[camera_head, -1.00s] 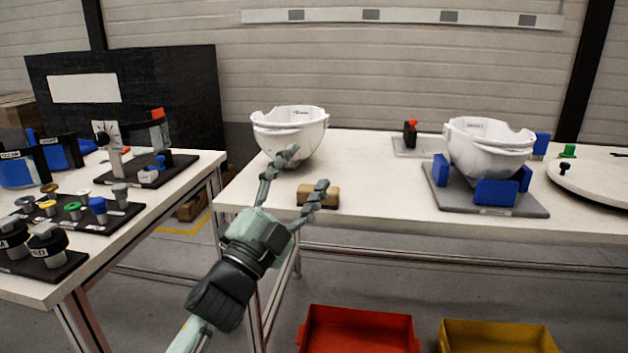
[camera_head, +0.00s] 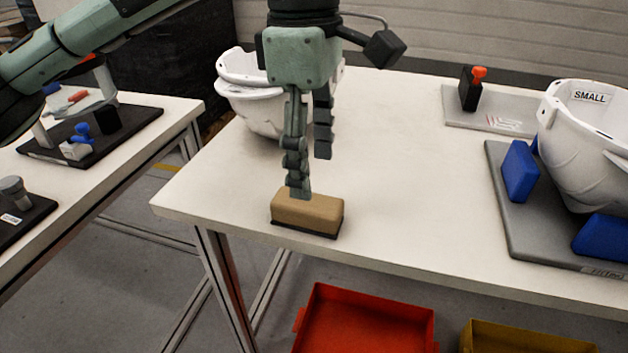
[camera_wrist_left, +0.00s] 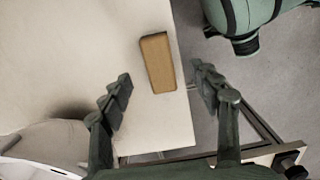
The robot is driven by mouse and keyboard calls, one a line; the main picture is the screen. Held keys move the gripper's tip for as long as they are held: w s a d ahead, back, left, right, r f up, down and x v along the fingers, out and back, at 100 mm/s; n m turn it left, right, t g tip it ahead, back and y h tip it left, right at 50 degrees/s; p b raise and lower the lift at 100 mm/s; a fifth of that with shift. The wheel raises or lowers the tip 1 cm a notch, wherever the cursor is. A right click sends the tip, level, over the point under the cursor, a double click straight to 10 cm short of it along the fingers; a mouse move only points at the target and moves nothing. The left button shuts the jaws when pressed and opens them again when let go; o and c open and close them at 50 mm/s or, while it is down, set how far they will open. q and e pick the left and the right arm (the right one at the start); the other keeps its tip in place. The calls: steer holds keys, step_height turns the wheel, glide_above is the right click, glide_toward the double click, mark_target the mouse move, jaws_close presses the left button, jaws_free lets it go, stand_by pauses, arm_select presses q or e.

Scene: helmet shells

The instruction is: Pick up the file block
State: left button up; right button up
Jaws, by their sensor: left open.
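The file block (camera_head: 307,213) is a tan block with a dark underside. It lies on the white table near its front left edge. My left gripper (camera_head: 308,175) points down above and just behind the block in the head view, with its fingers apart and nothing between them. In the left wrist view the block (camera_wrist_left: 158,62) lies beyond and between the two open fingertips of the gripper (camera_wrist_left: 160,90), apart from both. My right gripper is not in view.
A white helmet shell (camera_head: 252,100) stands behind the gripper, partly hidden. Another shell (camera_head: 590,150) sits at right on a grey fixture (camera_head: 515,225) with blue supports. A red bin (camera_head: 365,320) is below the table. The table middle is clear.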

mark_target(306, 202)
arm_select(q)
steer(key=shift+w+a+y, duration=0.3)
steer(key=shift+w+a, duration=0.1)
steer(key=shift+a, duration=0.05)
steer(key=shift+f, duration=0.3)
steer(key=f, duration=0.3)
steer(key=shift+s, duration=0.25)
steer(key=shift+w+f+p, duration=0.1)
steer(key=shift+f+p, duration=0.35)
steer(key=shift+f, duration=1.4)
steer(key=shift+d, duration=0.1)
steer(key=c, duration=1.3)
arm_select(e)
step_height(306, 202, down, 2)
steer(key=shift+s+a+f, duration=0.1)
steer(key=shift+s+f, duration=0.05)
